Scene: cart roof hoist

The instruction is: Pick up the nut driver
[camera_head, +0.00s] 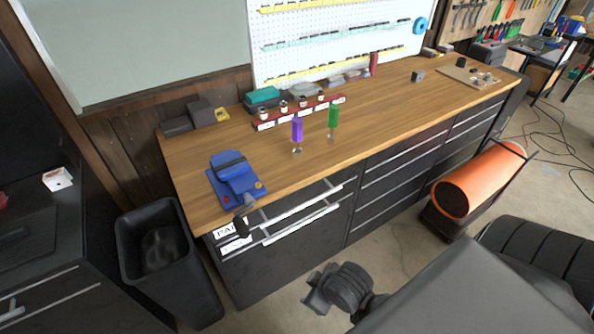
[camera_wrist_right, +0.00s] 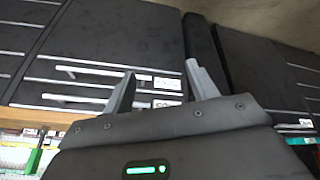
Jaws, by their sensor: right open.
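Two upright tools stand handle-up on the wooden workbench (camera_head: 385,128): one with a purple handle (camera_head: 297,129), one with a green handle (camera_head: 333,116). Each has a short shaft down to a small metal piece at the bench top. I cannot tell which one is the nut driver. My right gripper (camera_head: 315,290) is low in front of the bench drawers, well below and apart from both tools. In the right wrist view the right gripper (camera_wrist_right: 162,88) is open and empty, with dark drawer fronts beyond its fingers. My left gripper is out of view.
A red labelled rack (camera_head: 300,112) with several metal pieces stands behind the tools. A blue device (camera_head: 235,177) sits at the bench's left end. A black bin (camera_head: 160,250) and an orange cylinder (camera_head: 480,180) stand on the floor. The bench right of the green handle is mostly clear.

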